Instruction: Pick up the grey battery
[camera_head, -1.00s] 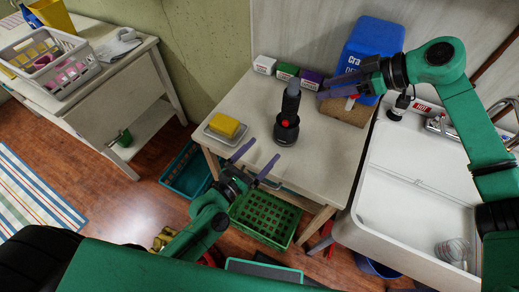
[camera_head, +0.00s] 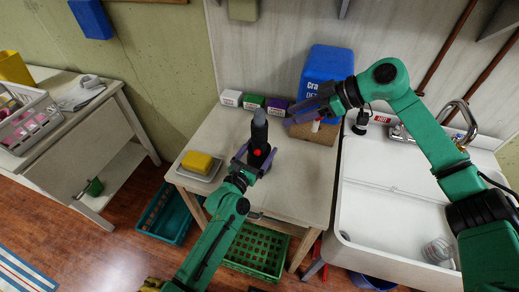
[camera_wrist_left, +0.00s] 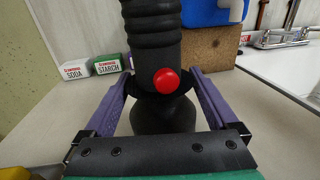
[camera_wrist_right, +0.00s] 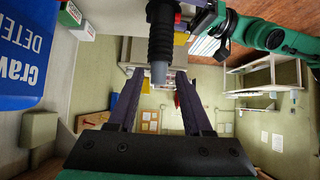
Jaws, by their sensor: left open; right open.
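A dark flashlight (camera_head: 259,135) with a red button stands upright on the table, its wide end down. In the right wrist view, a short grey cylinder (camera_wrist_right: 158,72) shows at the end of its black ribbed body; it may be the grey battery, but I cannot tell for sure. No loose battery shows. My left gripper (camera_head: 257,157) is open, its purple fingers on either side of the flashlight at button height; in the left wrist view I cannot tell if they touch it. My right gripper (camera_head: 296,113) is open and empty, right of the flashlight's top, pointing left toward it.
A yellow sponge (camera_head: 197,162) on a dish lies left on the table (camera_head: 300,190). Small boxes (camera_head: 253,102), a blue detergent jug (camera_head: 330,75) and a brown block (camera_head: 312,131) stand at the back. A white sink (camera_head: 385,200) adjoins on the right. The table's right front is clear.

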